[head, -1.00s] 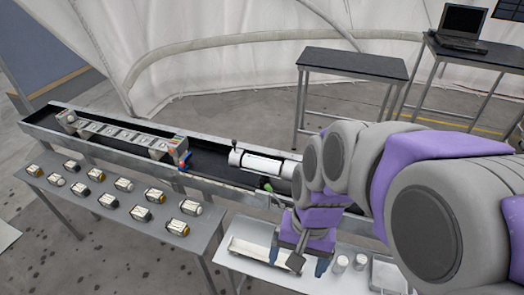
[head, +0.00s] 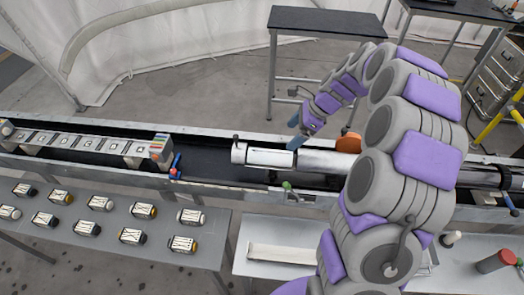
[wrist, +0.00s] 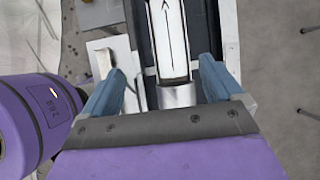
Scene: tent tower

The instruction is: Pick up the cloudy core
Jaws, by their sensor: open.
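A pale tube section (head: 270,158) with a white label lies in the dark channel. In the wrist view, the tube (wrist: 171,40) has a black arrow on its label and a silver end nearest me. My gripper (head: 295,133) is open and just above and behind this tube in the head view. In the wrist view, my open gripper (wrist: 161,68) has one blue finger on each side of the tube's line, with nothing held. I cannot tell whether this tube is the cloudy core; no thing in view is plainly marked as cloudy.
Several small labelled cylinders (head: 131,236) lie on the left grey table (head: 60,250). A row of marked blocks (head: 87,146) sits in the long channel. A white tray (head: 283,254) is on the front table. A black-topped table (head: 325,20) stands behind.

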